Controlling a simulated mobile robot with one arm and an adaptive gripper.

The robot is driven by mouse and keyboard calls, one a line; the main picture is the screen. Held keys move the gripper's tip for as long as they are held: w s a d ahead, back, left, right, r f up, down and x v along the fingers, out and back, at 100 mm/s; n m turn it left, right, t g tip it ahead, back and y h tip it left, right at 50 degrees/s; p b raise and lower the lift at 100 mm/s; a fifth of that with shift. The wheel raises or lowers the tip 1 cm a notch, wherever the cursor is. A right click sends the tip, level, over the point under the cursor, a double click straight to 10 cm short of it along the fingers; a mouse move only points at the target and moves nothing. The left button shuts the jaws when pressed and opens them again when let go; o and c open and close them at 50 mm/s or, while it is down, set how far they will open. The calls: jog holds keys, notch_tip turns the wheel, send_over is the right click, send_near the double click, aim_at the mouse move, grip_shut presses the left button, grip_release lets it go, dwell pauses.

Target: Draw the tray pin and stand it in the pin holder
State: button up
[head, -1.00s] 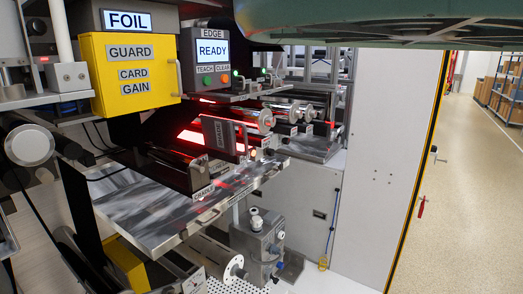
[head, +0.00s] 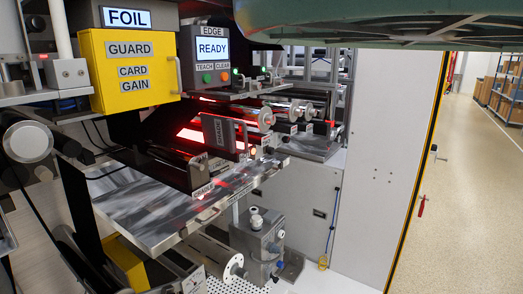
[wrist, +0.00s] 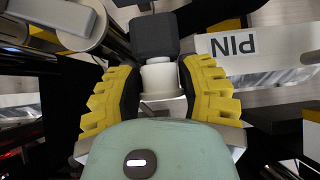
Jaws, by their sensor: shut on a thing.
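In the wrist view, my gripper (wrist: 160,88) has its two yellow ribbed fingers closed on the white collar of a pin-like part, which I take for the tray pin (wrist: 157,36). It has a dark, blocky knob above a pale cylindrical neck; its lower end is hidden behind my gripper. A pale plate with an upside-down "PIN" label (wrist: 233,45) lies just right of the knob. I cannot tell whether this plate belongs to the pin holder. My gripper and the pin do not show in the head view.
In the head view, a shiny metal tray (head: 140,222) juts out below rollers and a red-lit area. A yellow guard box (head: 130,70) and the READY panel (head: 208,55) stand above it. A white cabinet (head: 385,150) is to the right, with open floor (head: 470,200) beyond.

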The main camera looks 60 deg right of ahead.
grip_shut()
jog(key=shift+r, duration=0.8)
dwell(0.4)
jog(key=shift+r+p, duration=0.75)
jog(key=shift+r, duration=0.95)
